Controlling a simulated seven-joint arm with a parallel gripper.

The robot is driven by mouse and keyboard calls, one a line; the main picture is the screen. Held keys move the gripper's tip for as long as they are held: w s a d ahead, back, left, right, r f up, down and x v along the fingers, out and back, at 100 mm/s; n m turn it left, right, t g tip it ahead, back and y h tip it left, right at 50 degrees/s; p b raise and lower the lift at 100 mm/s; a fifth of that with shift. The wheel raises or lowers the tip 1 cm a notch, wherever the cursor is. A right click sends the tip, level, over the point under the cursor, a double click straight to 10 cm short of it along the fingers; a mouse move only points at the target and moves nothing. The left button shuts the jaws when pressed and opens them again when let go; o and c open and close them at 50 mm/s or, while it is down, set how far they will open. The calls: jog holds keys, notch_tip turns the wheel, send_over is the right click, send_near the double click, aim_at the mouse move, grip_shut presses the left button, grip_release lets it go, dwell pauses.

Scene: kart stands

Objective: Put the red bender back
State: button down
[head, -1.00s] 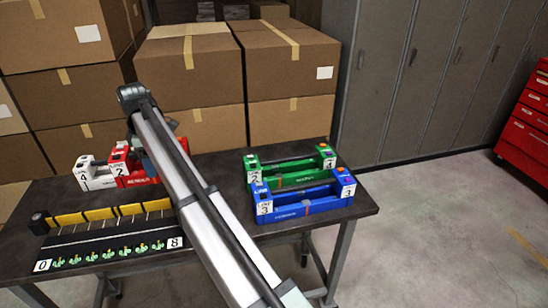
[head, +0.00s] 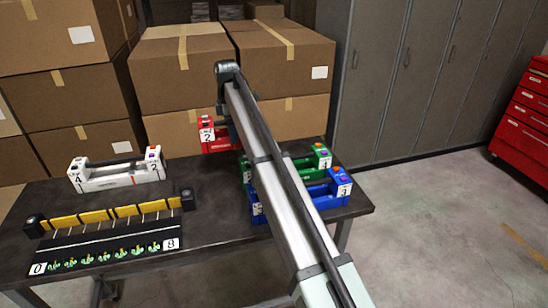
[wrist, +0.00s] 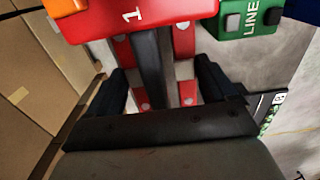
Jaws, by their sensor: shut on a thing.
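The red bender (head: 217,142) has a white label with a 2 and is partly hidden behind my arm. It also shows close up in the wrist view (wrist: 185,12). My gripper (wrist: 160,85) is shut on it, with a dark bar between the fingers. In the head view the gripper is mostly hidden behind the arm. The red bender is near the table's back edge, behind the green bender (head: 322,157); it looks raised, but its gap to the table cannot be told. The blue bender (head: 325,199) is in front of the green one.
The white bender (head: 115,180) stands at the table's back left. The black board (head: 105,245) with yellow pieces lies in front of it. Cardboard boxes (head: 190,80) are stacked behind the table. Bare table (head: 205,185) lies between the white bender and my arm.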

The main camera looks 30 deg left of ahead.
jog(key=w+d, duration=0.9)
jog(key=w, duration=0.4)
jog(key=shift+s+d+f, duration=0.1)
jog(key=shift+d+f, duration=0.05)
jog(key=shift+f, duration=2.4)
jog(key=shift+s+d+f, duration=0.1)
jog(key=shift+f, duration=2.4)
jog(key=shift+f, duration=0.15)
grip_release()
notch_tip(320, 180, up, 12)
